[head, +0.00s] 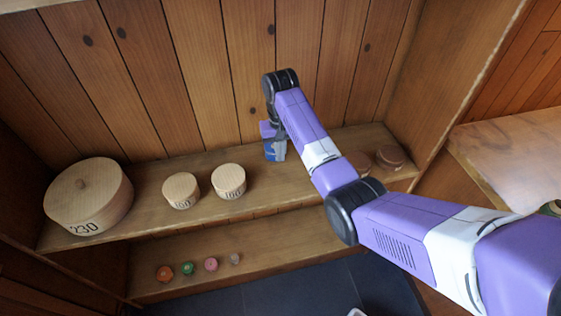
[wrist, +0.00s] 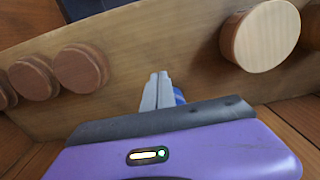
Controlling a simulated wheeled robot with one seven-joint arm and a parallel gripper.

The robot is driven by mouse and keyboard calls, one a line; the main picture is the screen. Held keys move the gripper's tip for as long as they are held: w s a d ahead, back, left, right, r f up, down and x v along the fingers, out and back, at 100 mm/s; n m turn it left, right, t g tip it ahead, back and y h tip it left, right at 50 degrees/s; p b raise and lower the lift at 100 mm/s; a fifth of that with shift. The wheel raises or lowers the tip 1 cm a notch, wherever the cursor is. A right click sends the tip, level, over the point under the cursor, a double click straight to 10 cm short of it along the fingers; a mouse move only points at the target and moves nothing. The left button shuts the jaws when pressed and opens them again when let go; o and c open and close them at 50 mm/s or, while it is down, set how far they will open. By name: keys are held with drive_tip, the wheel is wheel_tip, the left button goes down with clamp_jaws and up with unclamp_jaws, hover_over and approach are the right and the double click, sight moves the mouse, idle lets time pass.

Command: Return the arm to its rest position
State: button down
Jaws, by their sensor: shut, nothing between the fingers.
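My arm reaches over the upper shelf board (head: 145,210), with its wrist bent down. My gripper (wrist: 157,90) shows in the wrist view with its two grey fingers together and nothing seen between them. A small blue thing (wrist: 179,95) shows just behind the fingertips, mostly hidden; I cannot tell whether they touch. In the head view the fingers are hidden behind the wrist. My gripper is right of a light round wooden box (head: 229,181) and left of the dark reddish-brown round pieces (head: 391,157).
A big lidded box marked 230 (head: 88,197) and another small box (head: 181,190) stand on the upper board at left. The lower board (head: 290,235) holds several small coloured spools (head: 188,268). A plank back wall (head: 200,70) and a right side panel (head: 440,80) enclose the shelf.

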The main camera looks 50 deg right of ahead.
drive_tip(key=shift+r, duration=2.1)
